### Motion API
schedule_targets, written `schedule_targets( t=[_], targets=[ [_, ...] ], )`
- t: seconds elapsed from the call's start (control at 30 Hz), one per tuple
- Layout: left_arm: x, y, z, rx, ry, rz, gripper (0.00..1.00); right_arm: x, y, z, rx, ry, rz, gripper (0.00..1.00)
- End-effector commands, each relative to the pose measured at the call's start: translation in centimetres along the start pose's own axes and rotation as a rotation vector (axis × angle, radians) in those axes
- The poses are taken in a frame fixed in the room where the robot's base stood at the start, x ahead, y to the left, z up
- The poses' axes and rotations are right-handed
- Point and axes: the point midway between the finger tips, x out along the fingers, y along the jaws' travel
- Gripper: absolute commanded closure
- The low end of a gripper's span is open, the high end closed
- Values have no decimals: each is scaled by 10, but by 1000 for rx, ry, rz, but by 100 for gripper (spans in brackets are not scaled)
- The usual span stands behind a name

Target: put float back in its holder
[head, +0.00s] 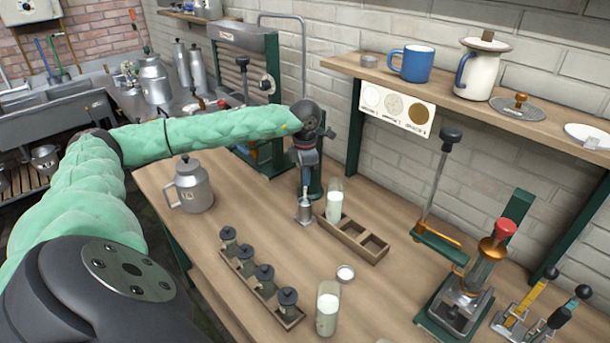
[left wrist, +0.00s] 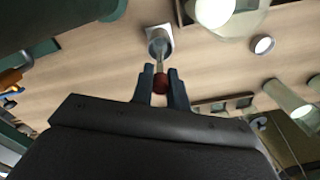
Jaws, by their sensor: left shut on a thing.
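My left gripper (head: 305,184) points down over the table and is shut. In the left wrist view its two fingers (left wrist: 160,88) close on a dark red knob, which I take to be the top of the float (left wrist: 160,83). A thin stem runs from the knob to a small metal cup (head: 304,211), directly below the gripper. This cup also shows in the left wrist view (left wrist: 158,38), over a pale square. I cannot tell whether the float's lower end is inside the cup or just above it. My right gripper is not in view.
A tray of small lidded cans (head: 260,278), a small round dish (head: 345,273) and another milk glass (head: 327,308) are nearer. A metal jug (head: 190,188) stands left.

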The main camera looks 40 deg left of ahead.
Motion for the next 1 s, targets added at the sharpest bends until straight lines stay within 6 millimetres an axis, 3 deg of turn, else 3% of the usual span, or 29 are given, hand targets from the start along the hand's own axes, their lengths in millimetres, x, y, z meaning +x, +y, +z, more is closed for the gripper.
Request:
schedule_targets(
  t=[0.07,0.1,0.2,0.57,0.67,0.73,1.0],
  targets=[
    [0,0,0,0,0,0,97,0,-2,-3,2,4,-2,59],
    [0,0,0,0,0,0,78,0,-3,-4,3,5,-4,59],
    [0,0,0,0,0,0,59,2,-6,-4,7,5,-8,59],
    [-5,0,0,0,0,0,59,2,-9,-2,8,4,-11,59],
    [-16,0,0,0,-1,1,59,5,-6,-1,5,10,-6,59],
    [-26,0,0,0,-1,1,59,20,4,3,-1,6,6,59],
    [-66,0,0,0,-1,1,59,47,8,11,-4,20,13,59]
  ],
)
